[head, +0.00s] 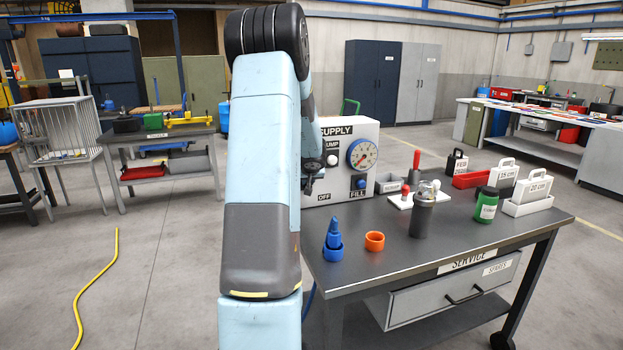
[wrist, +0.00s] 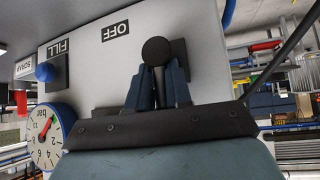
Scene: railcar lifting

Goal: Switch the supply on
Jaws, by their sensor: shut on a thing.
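The supply box (head: 340,185) is a light panel at the back of the service table, with SUPPLY, PUMP, OFF and FILL labels. The OFF label (wrist: 115,30) is close by the knob. In the head view, my arm covers the box's left part and most of my gripper. I cannot tell the lever's exact position.
A round gauge (head: 362,154) and blue FILL button (head: 361,183) are right of the lever. On the service table (head: 400,258) stand a blue fitting (head: 333,245), an orange ring (head: 375,241), a dark canister (head: 421,216) and a green bottle (head: 486,207).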

